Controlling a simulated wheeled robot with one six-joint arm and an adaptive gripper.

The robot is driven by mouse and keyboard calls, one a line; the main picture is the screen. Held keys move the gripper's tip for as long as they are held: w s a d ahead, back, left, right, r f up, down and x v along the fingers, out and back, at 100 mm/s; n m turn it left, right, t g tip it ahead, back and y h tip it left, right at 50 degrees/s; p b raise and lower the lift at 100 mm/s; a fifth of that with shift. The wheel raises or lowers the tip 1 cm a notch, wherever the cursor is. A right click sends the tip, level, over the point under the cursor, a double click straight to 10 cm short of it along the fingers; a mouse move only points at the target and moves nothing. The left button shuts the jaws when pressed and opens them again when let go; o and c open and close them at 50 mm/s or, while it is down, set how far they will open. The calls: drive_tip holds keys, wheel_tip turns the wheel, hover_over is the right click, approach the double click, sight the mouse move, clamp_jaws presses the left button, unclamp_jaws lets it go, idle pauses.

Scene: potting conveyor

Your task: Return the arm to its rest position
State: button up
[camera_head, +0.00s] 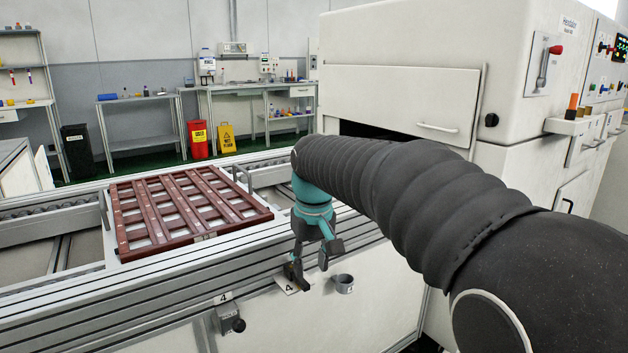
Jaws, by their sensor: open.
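My arm (400,195) reaches in from the lower right, in a black ribbed sleeve. My gripper (310,262) hangs from its teal wrist with the fingers pointing down. The fingers are apart and nothing shows between them. Whether a finger touches the plate cannot be told.
A brown slatted frame (124,252) lies on the conveyor (180,262) at left. A large cream machine (400,95) with an opening stands behind my arm. A knob box (229,318) juts from the conveyor front.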

drive_tip(key=s+d+f+m+t, duration=0.2)
drive_tip(key=s+d, duration=0.6)
drive_tip(key=s, duration=0.4)
drive_tip(key=s+d+f+m+t, duration=0.2)
drive_tip(key=s+d, duration=0.6)
drive_tip(key=s, duration=0.4)
drive_tip(key=shift+s+d+f+m, duration=0.25)
drive_tip(key=shift+f+m, duration=0.25)
drive_tip(key=shift+f, duration=0.2)
